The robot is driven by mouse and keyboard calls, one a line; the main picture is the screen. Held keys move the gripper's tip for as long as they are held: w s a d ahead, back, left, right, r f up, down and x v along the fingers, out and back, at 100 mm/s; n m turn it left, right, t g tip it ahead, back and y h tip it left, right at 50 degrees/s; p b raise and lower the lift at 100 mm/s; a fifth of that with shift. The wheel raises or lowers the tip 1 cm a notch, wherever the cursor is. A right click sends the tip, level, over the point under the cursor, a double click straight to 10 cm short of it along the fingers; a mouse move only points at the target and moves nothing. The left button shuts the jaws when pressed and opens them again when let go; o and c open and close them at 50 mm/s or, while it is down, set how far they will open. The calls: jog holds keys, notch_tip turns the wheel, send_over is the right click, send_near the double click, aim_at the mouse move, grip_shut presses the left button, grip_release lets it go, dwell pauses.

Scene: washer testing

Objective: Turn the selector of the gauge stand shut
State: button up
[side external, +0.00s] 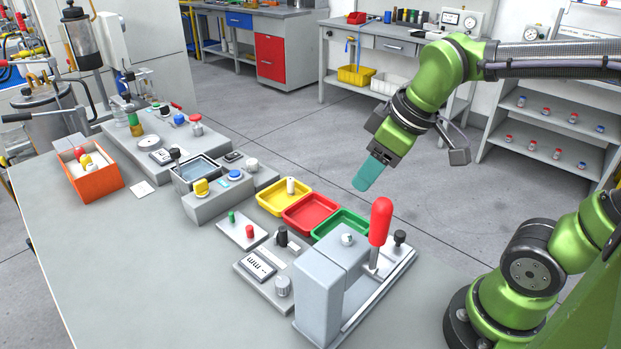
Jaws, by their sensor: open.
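A low grey unit with a small display (260,266) sits near the front of the bench and looks like the gauge stand, though no label is readable. It carries a ribbed grey knob (283,287) at its front corner and a black knob (282,236) at its back. I cannot tell which knob is the selector or how it is set. My gripper (368,174), with teal fingers, hangs in the air behind and to the right of this unit, well above the trays. It is open, touches nothing and holds nothing; its finger gap is hard to see from this side.
A grey block fixture with a tall red-handled lever (380,222) stands right of the display unit. Yellow (268,206), red (311,228) and green (350,215) trays lie behind. An orange bin (98,183) is at left. The bench's front left is clear.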

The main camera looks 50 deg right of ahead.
jog(key=w+a+f+n+g, duration=0.1)
jog(key=w+n, duration=0.1)
jog(key=n, duration=0.2)
jog(key=w+a+f+n+g, duration=0.1)
jog(key=w+a+n, duration=0.1)
jog(key=n, duration=0.3)
jog(key=w+a+f+n+g+h, duration=0.1)
jog(key=w+a+n+g, duration=0.1)
jog(key=n, duration=0.2)
jog(key=shift+w+f+n, duration=0.2)
jog(key=shift+n, duration=0.1)
jog(key=shift+n+g, duration=0.3)
jog(key=shift+n, duration=0.4)
jog(key=f, duration=1.7)
jog(key=shift+w+a+f, duration=0.2)
jog(key=shift+w, duration=0.05)
grip_shut()
